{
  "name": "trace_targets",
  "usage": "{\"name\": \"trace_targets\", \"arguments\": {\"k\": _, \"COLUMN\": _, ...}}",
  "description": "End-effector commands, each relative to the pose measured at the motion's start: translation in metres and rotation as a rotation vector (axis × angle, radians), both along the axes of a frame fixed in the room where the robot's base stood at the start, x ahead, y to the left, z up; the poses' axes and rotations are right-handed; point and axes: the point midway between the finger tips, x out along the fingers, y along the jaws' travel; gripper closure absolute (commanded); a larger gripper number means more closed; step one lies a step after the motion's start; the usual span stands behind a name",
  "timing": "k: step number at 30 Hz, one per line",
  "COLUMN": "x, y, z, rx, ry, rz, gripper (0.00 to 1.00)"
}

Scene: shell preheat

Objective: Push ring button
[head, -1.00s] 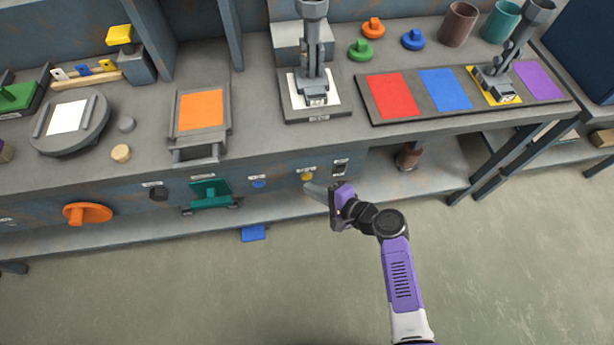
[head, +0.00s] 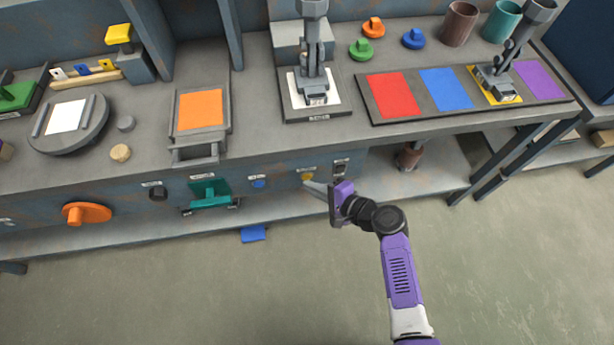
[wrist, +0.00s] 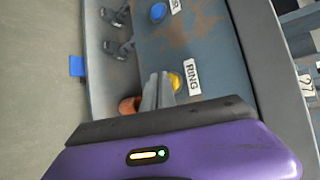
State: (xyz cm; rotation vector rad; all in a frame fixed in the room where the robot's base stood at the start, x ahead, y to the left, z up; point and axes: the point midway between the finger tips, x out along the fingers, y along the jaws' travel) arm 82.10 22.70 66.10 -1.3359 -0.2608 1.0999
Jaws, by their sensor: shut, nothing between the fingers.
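The ring button is a small yellow knob (head: 308,176) on the bench's front panel, left of a dark switch. In the wrist view the yellow button (wrist: 176,81) sits beside a white label reading RING (wrist: 192,77). My gripper (head: 306,184) is shut and empty, its fingers pointing at the panel. In the wrist view the closed fingertips (wrist: 160,80) lie just left of the button and hide part of it. I cannot tell whether they touch it.
A blue button (head: 258,183) and a teal handle (head: 210,193) are to the left on the same panel. A dark switch (head: 340,168) is close to the right. An orange knob (head: 86,213) is farther left.

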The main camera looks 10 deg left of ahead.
Motion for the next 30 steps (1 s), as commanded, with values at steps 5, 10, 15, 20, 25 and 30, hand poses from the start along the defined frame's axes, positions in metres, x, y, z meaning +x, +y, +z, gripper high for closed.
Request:
{"name": "trace_targets", "arguments": {"k": 5, "x": 0.0017, "y": 0.0005, "z": -0.0001, "rx": 0.0, "ry": 0.0, "rz": 0.0, "gripper": 1.0}}
{"name": "trace_targets", "arguments": {"k": 10, "x": 0.0036, "y": 0.0011, "z": -0.0001, "rx": 0.0, "ry": 0.0, "rz": 0.0, "gripper": 1.0}}
{"name": "trace_targets", "arguments": {"k": 15, "x": 0.0053, "y": 0.0016, "z": -0.0002, "rx": 0.0, "ry": 0.0, "rz": 0.0, "gripper": 1.0}}
{"name": "trace_targets", "arguments": {"k": 20, "x": 0.007, "y": 0.0021, "z": -0.0001, "rx": -0.001, "ry": -0.001, "rz": 0.0, "gripper": 1.0}}
{"name": "trace_targets", "arguments": {"k": 25, "x": 0.0082, "y": 0.0023, "z": 0.0, "rx": 0.0, "ry": 0.0, "rz": 0.0, "gripper": 1.0}}
{"name": "trace_targets", "arguments": {"k": 30, "x": 0.0083, "y": 0.0022, "z": 0.0002, "rx": 0.0, "ry": 0.0, "rz": 0.0, "gripper": 1.0}}
